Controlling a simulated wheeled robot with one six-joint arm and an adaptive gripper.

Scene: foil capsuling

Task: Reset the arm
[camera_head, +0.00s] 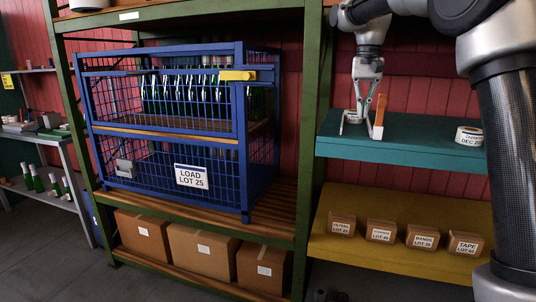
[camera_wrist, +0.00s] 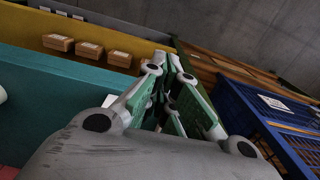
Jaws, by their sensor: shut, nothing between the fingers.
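My gripper (camera_head: 360,134) hangs fingers-down at the teal shelf (camera_head: 420,151) on the right in the head view. It is shut and empty. In the wrist view its fingers (camera_wrist: 170,72) draw close at their tips, with green pads on their inner sides. An upright orange piece (camera_head: 381,109) shows beside the right finger in the head view. A white-labelled round tin (camera_head: 352,116) stands behind the fingers and is partly hidden. I cannot tell whether the fingers touch either thing.
A blue wire cage (camera_head: 191,176) with dark bottles (camera_head: 190,91) and a yellow latch (camera_head: 238,75) stands left of my gripper. A second labelled tin (camera_head: 469,136) sits on the teal shelf. Several small boxes (camera_head: 381,231) line the yellow shelf (camera_head: 400,262) below.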

